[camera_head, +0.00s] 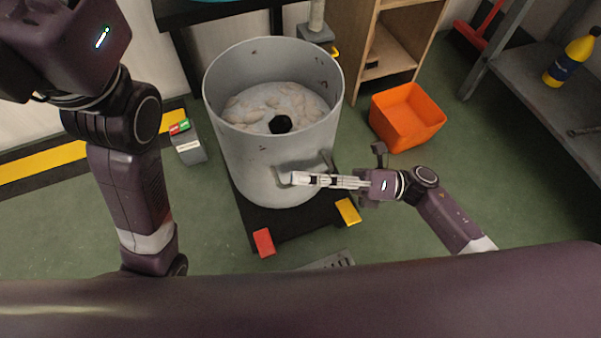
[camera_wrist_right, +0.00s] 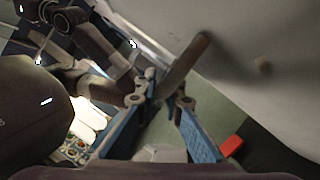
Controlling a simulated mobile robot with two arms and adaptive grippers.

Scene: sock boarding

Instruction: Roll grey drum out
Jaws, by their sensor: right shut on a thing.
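The grey drum (camera_head: 262,165) stands upright on a black base (camera_head: 237,205) on the green floor. It is open at the top and holds pale lumpy material with a black round piece in the middle. A bracket-like handle (camera_head: 305,165) sticks out from its near side. My right gripper (camera_head: 300,179) is at that handle and shut on it. In the right wrist view the handle bar (camera_wrist_right: 183,66) runs between the fingers of my right gripper (camera_wrist_right: 172,103), with the drum wall (camera_wrist_right: 265,50) beside it. My left arm comes in at the left; its gripper does not show.
A red block (camera_head: 264,242) and a yellow block (camera_head: 348,211) sit at the base's near edge. An orange bin (camera_head: 407,117) stands right of the drum. A small box with red and green buttons (camera_head: 188,146) lies left. A grey shelf (camera_head: 550,95) stands far right.

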